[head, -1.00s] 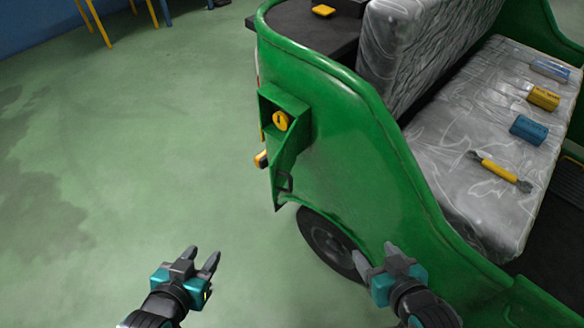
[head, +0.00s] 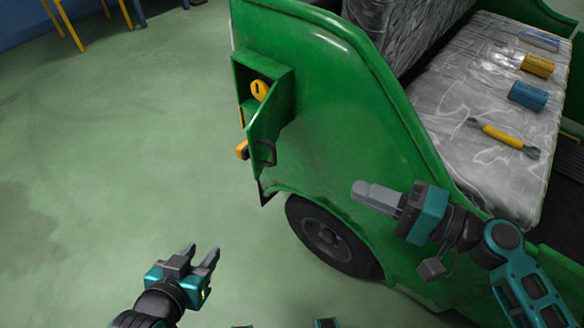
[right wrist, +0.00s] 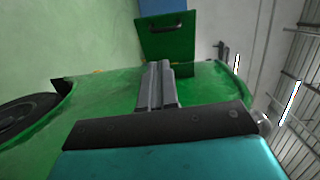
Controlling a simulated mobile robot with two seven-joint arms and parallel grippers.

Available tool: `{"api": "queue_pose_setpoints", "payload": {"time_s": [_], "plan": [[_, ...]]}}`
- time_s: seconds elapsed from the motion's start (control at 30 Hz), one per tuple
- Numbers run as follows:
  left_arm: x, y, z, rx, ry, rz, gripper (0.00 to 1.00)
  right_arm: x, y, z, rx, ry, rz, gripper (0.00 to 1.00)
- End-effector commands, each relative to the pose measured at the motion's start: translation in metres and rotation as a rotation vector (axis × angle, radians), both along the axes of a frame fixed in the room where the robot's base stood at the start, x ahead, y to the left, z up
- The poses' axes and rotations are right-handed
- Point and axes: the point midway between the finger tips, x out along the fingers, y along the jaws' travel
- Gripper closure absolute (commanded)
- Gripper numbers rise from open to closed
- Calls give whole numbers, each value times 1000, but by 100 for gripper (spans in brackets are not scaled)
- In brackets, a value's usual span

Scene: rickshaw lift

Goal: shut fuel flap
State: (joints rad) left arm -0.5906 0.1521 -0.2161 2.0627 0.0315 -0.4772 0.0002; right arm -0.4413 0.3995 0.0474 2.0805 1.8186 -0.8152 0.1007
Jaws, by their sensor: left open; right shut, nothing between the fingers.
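The green fuel flap (head: 268,140) stands swung open on the side of the green rickshaw (head: 330,110), with a dark handle (head: 266,153) on it. Behind it, the recess shows a yellow fuel cap (head: 260,90). The flap also shows in the right wrist view (right wrist: 167,38), ahead of the fingers, its handle near the top. My right gripper (head: 357,190) is shut and empty, right of and below the flap, apart from it and pointing left. My left gripper (head: 204,252) is open and empty over the floor, lower left of the flap.
A rear wheel (head: 325,235) sits below the flap. The green floor (head: 120,150) on the left is mostly clear.

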Motion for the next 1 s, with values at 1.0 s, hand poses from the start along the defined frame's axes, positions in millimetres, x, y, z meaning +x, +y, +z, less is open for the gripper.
{"api": "queue_pose_setpoints", "payload": {"time_s": [1.0], "plan": [[-1,0,13,-3,-1,2,57,76,114,4,47,1,15,100]]}}
